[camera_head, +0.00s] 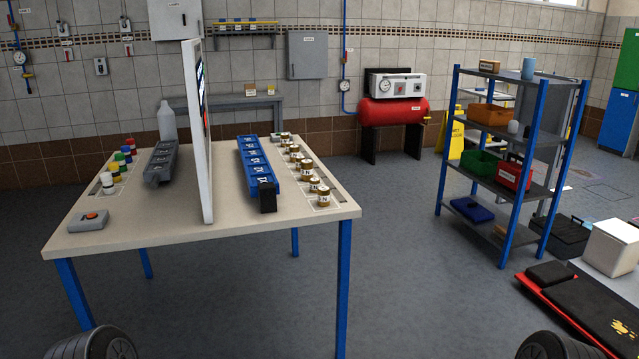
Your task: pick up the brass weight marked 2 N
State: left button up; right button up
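Several small brass weights (314,184) stand in a row along the right part of the table (150,226). The nearest one (323,196) is close to the table's front right. Marks on the weights are too small to read, so I cannot tell which is marked 2 N. A long blue block (257,168) with white-labelled sections lies just left of the row, with a black piece at its near end. Neither of my grippers is in view; only dark rounded parts, probably of my arms, show at the bottom edge.
An upright white panel (191,130) divides the table. Left of it are a grey block (161,163), several colour-capped pieces (107,183) and a grey box with an orange button (89,220). A blue-posted shelf (510,180) stands right, with clear floor between.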

aim_at(314, 182)
jog(key=i+u, duration=0.1)
jog(key=i, duration=0.2)
jog(key=i+l+z, duration=0.4)
jog(key=i, duration=0.85)
jog(key=i+z, duration=0.35)
jog(key=i, duration=0.9)
